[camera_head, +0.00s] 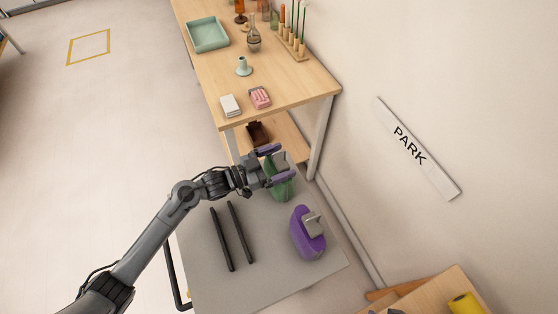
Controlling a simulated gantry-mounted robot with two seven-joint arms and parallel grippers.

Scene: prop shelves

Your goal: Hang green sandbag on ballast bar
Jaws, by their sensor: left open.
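The green sandbag (284,190) stands near the far edge of a grey cart top (275,266). My left gripper (280,163) is open at the bag, one finger on each side of what looks like its grey handle. The gripper partly covers the bag, and I cannot tell whether the fingers touch it. Two dark parallel bars (221,239) lie on the left of the cart top; I cannot tell whether either is the ballast bar. My right gripper is not in view.
A wooden shelf table (285,88) with small props stands just beyond. A white wall with a PARK sign (417,150) is at the right. The floor (110,130) at left is open.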

